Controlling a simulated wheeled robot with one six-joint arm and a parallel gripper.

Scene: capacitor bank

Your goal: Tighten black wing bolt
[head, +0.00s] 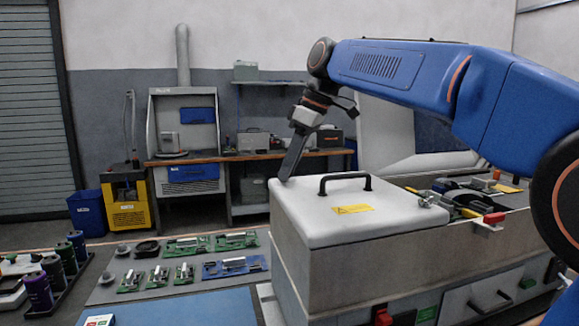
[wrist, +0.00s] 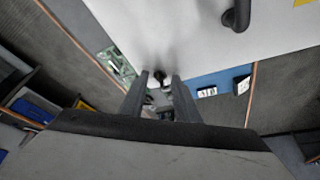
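In the head view my gripper (head: 285,176) points down at the back left corner of the white lid (head: 310,215). In the wrist view the two fingers of my gripper (wrist: 160,84) are apart, with a gap between them. A small dark piece, which looks like the black wing bolt (wrist: 160,75), shows between the fingertips at the lid's edge. I see no finger clearly touching it. In the head view the bolt is hidden at my fingertips. A metallic wing bolt (head: 425,202) sits at the lid's right edge.
The lid carries a black handle (head: 345,177) and a yellow warning label (head: 353,209). Right of it is an open bay with tools and a red part (head: 494,218).

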